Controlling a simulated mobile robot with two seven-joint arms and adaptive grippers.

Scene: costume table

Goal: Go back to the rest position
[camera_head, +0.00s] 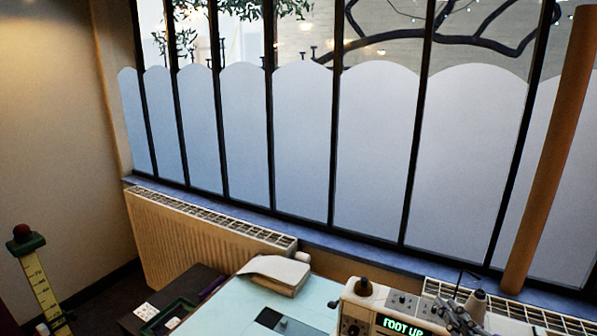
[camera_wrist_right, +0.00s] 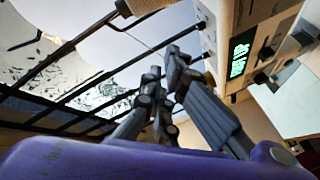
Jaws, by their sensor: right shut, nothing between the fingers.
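My right gripper (camera_head: 463,318) is at the bottom right of the head view, in front of or beside a white sewing machine (camera_head: 352,314). In the right wrist view its grey fingers (camera_wrist_right: 166,75) are closed together with nothing between them. The machine shows at the upper right of that view (camera_wrist_right: 228,28), close beside the fingers. Whether they touch is hard to tell. My left gripper is not in view.
The machine's green display (camera_head: 403,326) reads "FOOT UP". A thread cone (camera_head: 476,303) stands beside the gripper. A pale folded item (camera_head: 275,272) lies on the light blue table (camera_head: 222,303). Radiators (camera_head: 190,235) and a wooden pole (camera_head: 552,155) stand by the window.

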